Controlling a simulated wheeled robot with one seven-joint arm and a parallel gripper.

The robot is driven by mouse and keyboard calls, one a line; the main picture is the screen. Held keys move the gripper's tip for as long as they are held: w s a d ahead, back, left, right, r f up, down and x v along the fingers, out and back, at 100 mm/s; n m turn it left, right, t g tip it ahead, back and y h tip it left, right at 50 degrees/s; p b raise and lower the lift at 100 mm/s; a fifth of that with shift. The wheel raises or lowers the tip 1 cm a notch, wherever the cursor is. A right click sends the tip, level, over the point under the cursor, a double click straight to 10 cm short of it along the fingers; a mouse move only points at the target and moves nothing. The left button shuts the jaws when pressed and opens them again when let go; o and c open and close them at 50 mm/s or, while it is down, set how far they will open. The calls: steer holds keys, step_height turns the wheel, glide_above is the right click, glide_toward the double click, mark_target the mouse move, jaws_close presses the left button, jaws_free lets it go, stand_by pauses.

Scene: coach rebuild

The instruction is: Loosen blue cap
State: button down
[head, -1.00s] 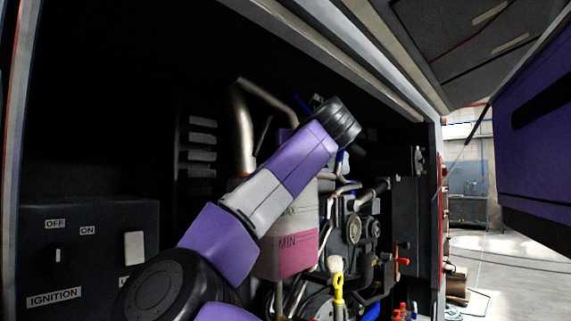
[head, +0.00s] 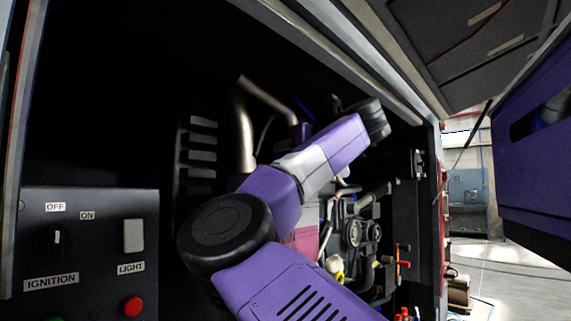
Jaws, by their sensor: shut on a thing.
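The fluid tank (head: 301,241), translucent with pink liquid, is mostly hidden behind my purple and grey arm. I cannot make out the blue cap; the top of the tank is behind my arm or in shadow. A small blue piece (head: 303,103) shows in the dark above the arm, but I cannot tell what it is. My arm reaches up and right into the engine bay, ending in view at a black wrist joint. The jaws are hidden behind the arm, and so is whatever they hold.
A bent metal pipe (head: 243,130) stands left of the tank. The engine's pulleys (head: 352,232) and hoses are below and right of my arm. A dark switch panel (head: 90,250) stands at lower left. The bay frame and raised hatch (head: 480,40) bound the space above.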

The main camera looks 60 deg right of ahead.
steer(key=n+y, duration=0.2)
steer(key=shift+s+r+t+y, duration=0.15)
steer(key=shift+r+t+y, duration=0.25)
steer(key=shift+f, duration=0.15)
steer(key=shift+y, duration=0.3)
steer(key=n+y, duration=0.2)
steer(key=shift+d+t+y, duration=0.15)
steer(key=shift+t+y, duration=0.15)
steer(key=shift+f+n+y, duration=0.15)
steer(key=shift+n+y, duration=0.55)
steer(key=shift+y, duration=0.3)
steer(key=c, duration=0.9)
jaws_free()
